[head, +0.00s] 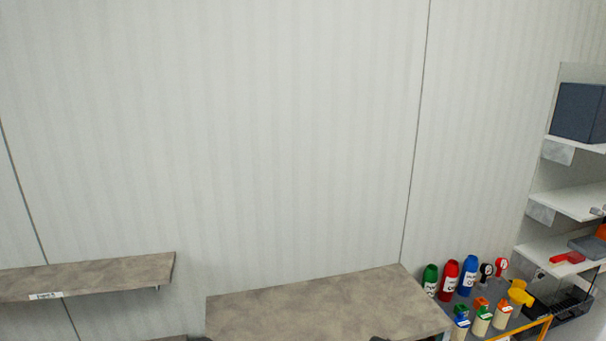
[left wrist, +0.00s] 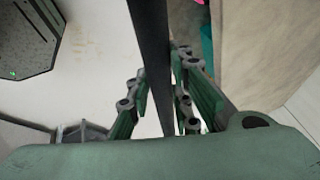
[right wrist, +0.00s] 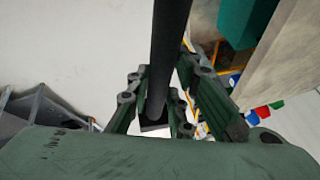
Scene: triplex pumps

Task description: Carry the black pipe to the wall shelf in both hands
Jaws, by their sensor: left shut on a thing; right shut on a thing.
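The black pipe shows in the left wrist view (left wrist: 152,50) as a long dark bar running between the fingers. My left gripper (left wrist: 158,105) is shut on it. It also shows in the right wrist view (right wrist: 168,50), where my right gripper (right wrist: 157,100) is shut on it close to an end of the pipe. In the head view, a wall shelf (head: 90,277) with a grey-brown top and a small white label is at the lower left. The pipe and both grippers are not clearly visible in the head view; only small dark bits show at its bottom edge.
A grey-brown tabletop (head: 320,305) stands against the wall at bottom centre, its visible top bare. To its right is a cart (head: 540,322) with coloured bottles (head: 450,280). White shelves (head: 570,200) with a dark blue box (head: 579,112) stand at the far right. The wall between is clear.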

